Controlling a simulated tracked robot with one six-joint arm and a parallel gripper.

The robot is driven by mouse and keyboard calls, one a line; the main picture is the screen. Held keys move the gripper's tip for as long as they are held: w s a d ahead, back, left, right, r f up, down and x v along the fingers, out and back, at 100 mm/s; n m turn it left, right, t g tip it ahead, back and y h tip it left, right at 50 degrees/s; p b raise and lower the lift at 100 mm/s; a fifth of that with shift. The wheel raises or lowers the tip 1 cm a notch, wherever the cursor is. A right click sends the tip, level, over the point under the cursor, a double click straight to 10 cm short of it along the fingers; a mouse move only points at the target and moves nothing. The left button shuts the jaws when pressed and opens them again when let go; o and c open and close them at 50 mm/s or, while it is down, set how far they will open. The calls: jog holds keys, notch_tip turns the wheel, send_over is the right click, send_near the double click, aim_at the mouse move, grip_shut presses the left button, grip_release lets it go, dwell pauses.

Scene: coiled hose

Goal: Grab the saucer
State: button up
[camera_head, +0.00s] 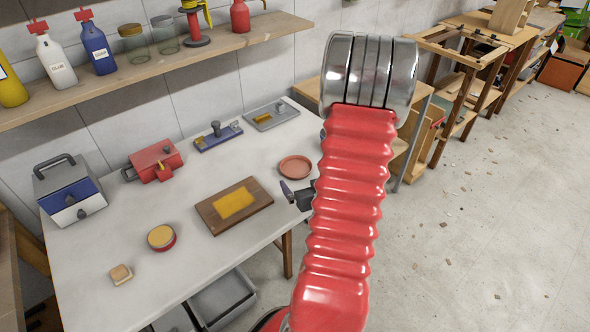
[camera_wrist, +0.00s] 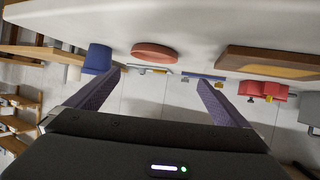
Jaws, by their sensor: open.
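The saucer (camera_head: 295,167) is a small round terracotta-red dish lying flat near the right edge of the white table. It also shows in the wrist view (camera_wrist: 154,51), upside down, beyond and between my two fingers. My gripper (camera_head: 290,191) is at the table's right edge, just on the near side of the saucer and apart from it. In the wrist view my gripper (camera_wrist: 160,78) is open, with nothing between its purple-grey fingers. My red arm hides part of the gripper in the head view.
A wooden board with a yellow patch (camera_head: 236,204) lies left of the saucer. Flat tools (camera_head: 272,115) and a red box-like tool (camera_head: 154,161) lie farther back. A blue container (camera_wrist: 98,58) is beside the saucer in the wrist view. A bottle shelf (camera_head: 150,68) overhangs the back.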

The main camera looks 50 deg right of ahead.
jog(key=shift+s+d+f, duration=0.3)
jog(key=shift+s+f, duration=0.15)
jog(key=shift+s, duration=0.25)
send_near(293, 163)
jog(key=shift+s+a+f, duration=0.1)
jog(key=shift+s+a, duration=0.15)
jog(key=shift+a, duration=0.1)
jog(key=shift+x, duration=2.6)
jog(key=shift+d, duration=0.15)
jog(key=c, duration=0.8)
